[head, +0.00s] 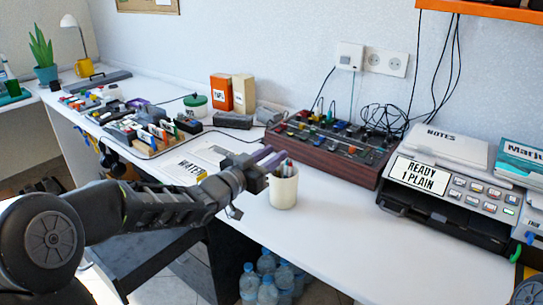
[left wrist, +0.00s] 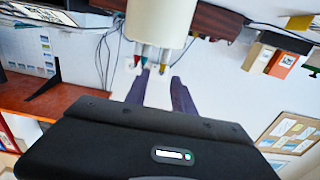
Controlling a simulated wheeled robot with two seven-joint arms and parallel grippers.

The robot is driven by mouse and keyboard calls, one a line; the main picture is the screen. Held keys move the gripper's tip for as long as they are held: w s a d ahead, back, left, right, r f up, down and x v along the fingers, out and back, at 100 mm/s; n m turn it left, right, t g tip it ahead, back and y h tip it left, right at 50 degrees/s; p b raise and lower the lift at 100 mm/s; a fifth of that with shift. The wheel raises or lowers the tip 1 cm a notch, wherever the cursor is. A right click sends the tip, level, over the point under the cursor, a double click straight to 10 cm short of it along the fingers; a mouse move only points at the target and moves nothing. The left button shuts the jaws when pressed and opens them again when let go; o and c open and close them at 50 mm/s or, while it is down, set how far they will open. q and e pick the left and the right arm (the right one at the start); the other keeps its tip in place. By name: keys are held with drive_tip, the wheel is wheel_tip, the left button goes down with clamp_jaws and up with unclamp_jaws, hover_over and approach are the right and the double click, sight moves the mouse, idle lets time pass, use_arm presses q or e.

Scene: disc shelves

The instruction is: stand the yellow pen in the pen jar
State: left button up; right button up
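The white pen jar (head: 284,188) stands on the white desk and holds several pens (head: 286,167) whose ends stick out of its mouth. In the left wrist view the jar (left wrist: 160,20) appears upside down at the top, with red, green and grey pen ends (left wrist: 150,54) beyond its rim. My left gripper (head: 267,158) is at the jar's mouth. Its purple fingers are apart in the left wrist view (left wrist: 158,78), with only pale wall visible between them. My right gripper is not in view.
A wooden-sided control box (head: 330,150) with colored knobs stands close behind the jar. A printer (head: 450,185) is to its right. A sign or notebook (head: 190,168) and a tray of small items (head: 150,150) lie left. Bare desk (head: 370,235) lies in front and right.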

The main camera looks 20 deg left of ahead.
use_arm(q)
drive_tip(key=shift+s, duration=0.1)
drive_tip(key=v, duration=0.7)
drive_tip(key=shift+s+a+p, duration=0.1)
drive_tip(key=shift+s+p, duration=0.2)
idle(1.2)
